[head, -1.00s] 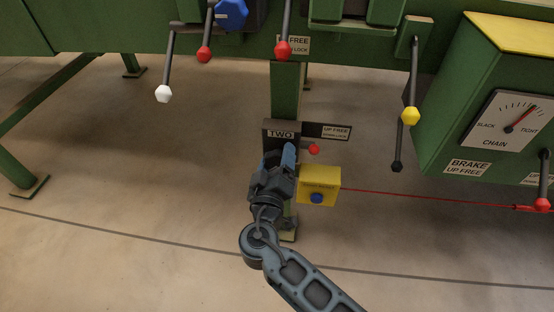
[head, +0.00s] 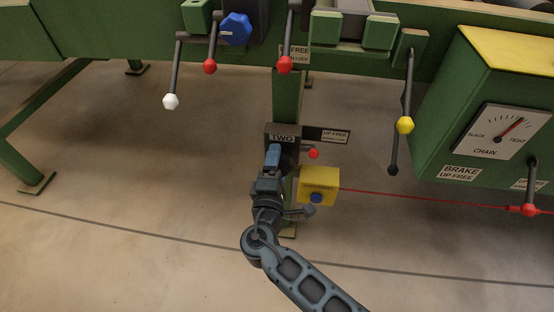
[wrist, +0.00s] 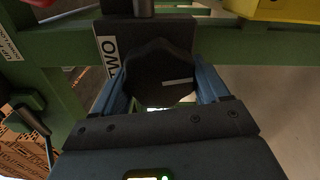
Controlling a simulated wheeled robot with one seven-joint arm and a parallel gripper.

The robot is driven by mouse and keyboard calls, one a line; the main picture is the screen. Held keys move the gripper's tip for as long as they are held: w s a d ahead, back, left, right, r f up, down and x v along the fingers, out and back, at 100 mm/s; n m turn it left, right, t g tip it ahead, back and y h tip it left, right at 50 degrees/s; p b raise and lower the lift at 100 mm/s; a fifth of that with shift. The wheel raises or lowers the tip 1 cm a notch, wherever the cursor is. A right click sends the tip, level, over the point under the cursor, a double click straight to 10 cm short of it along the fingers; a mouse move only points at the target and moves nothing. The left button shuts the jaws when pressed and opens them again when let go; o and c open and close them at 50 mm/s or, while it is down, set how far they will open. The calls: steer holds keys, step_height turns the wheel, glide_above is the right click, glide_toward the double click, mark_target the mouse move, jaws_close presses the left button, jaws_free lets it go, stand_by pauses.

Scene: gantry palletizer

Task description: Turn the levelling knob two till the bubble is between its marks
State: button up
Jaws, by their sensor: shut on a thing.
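The levelling knob two (wrist: 158,72) is a black lobed knob with a short pale line on its face, in the middle of the wrist view. It sits beside a dark plate (wrist: 112,55) lettered TWO, which also shows in the head view (head: 281,136) on a green leg. My gripper (wrist: 165,88) is shut on the knob, with a blue finger on each side. In the head view my gripper (head: 273,158) hides the knob below the plate. I cannot make out the bubble or its marks in either view.
A yellow box (head: 319,180) with a blue button stands close right of my gripper, with a red cord (head: 420,197) running right. A small red-tipped lever (head: 313,154) sits above the box. Levers hang from the green frame above.

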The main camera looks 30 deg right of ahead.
steer(key=n+p, duration=0.1)
steer(key=n, duration=0.2)
steer(key=shift+n+p, duration=0.4)
steer(key=shift+s+f+n+p, duration=0.15)
steer(key=shift+n+p, duration=0.45)
steer(key=shift+n, duration=0.55)
steer(key=shift+w+f+n+p, duration=0.1)
steer(key=shift+n+p, duration=0.45)
steer(key=shift+n, duration=0.6)
steer(key=o, duration=1)
steer(key=shift+p+v, duration=0.55)
steer(key=shift+v, duration=3.35)
steer(key=shift+s+d, duration=0.1)
